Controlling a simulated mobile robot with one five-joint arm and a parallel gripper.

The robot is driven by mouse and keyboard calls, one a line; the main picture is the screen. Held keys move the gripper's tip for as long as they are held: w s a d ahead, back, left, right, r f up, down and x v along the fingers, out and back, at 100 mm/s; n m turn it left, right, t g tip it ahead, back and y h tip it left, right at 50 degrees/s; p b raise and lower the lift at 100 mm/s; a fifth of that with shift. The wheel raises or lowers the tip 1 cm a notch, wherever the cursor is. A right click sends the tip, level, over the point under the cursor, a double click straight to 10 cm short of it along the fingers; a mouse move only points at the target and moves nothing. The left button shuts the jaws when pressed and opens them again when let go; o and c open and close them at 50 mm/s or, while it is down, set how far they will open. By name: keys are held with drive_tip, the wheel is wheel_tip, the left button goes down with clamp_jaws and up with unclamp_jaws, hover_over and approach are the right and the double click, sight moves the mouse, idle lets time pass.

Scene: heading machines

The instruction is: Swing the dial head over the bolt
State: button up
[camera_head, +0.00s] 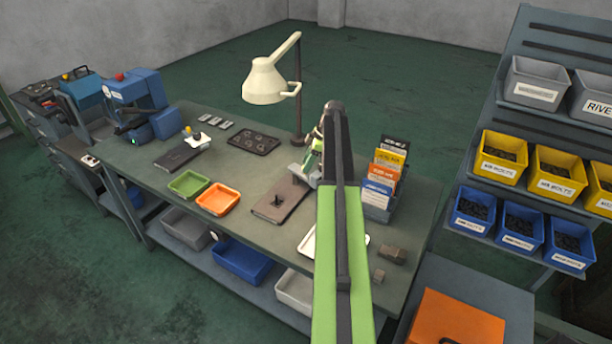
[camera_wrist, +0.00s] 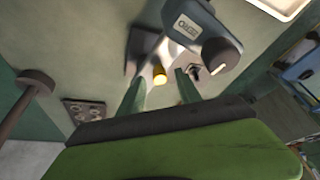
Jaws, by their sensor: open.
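In the wrist view, the dial head (camera_wrist: 188,27) is a grey-blue block with a small display and a dark round knob (camera_wrist: 221,53). It is close to my gripper, just beyond the fingers. I cannot tell whether the fingers touch anything. A small metal piece beside the right finger is too blurred to name as the bolt. In the head view, my arm hides most of the dial stand (camera_head: 315,150).
In the head view, a cream lamp (camera_head: 268,80) stands behind, left of my arm. A rack of cards (camera_head: 376,200) is close on the right. Orange and green trays are farther left.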

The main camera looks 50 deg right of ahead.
drive_tip(key=shift+w+a+f, duration=0.15)
drive_tip(key=shift+f, duration=0.4)
drive_tip(key=shift+r, duration=0.15)
drive_tip(key=shift+c, duration=0.2)
clamp_jaws()
idle(0.7)
